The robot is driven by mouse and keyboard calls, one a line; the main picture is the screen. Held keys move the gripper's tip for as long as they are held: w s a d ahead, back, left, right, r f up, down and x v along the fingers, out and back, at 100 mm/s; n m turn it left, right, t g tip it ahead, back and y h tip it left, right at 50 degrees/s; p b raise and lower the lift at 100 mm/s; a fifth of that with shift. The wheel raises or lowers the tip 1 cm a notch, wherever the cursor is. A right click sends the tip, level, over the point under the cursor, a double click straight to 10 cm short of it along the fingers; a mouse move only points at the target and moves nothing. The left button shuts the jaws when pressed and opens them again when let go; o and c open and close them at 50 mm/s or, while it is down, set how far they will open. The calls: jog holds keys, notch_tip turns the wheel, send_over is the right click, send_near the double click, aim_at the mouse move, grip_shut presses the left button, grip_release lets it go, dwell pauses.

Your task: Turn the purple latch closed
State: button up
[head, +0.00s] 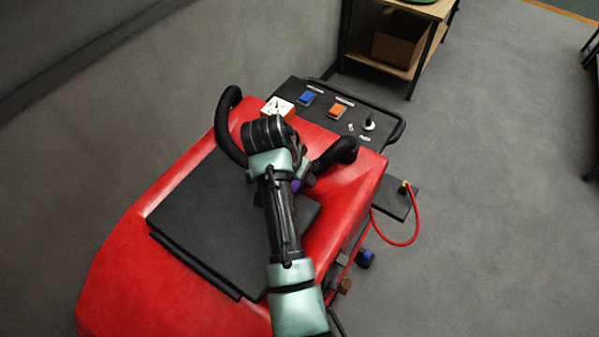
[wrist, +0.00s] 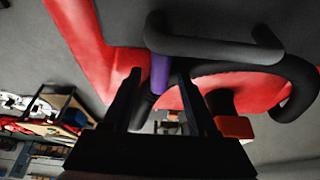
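The purple latch (wrist: 160,72) shows in the wrist view as a short upright purple piece by the edge of a dark panel, against the red body of the scrubber. My gripper (wrist: 160,78) is open. Its two dark fingers stand on either side of the latch, with the tips near it; I cannot tell whether they touch it. In the head view only a small purple patch (head: 296,185) shows beside my forearm. My arm hides the rest of the latch and most of my gripper there.
The red scrubber (head: 140,270) has a black lid (head: 195,215), black curved handles (head: 335,155) and a panel with a blue switch (head: 306,97) and an orange switch (head: 337,110). A red cable (head: 415,235) hangs at its right. A shelf (head: 400,65) stands behind; floor at right is clear.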

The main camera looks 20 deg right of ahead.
jog(key=v, duration=1.3)
jog(key=shift+b, duration=0.45)
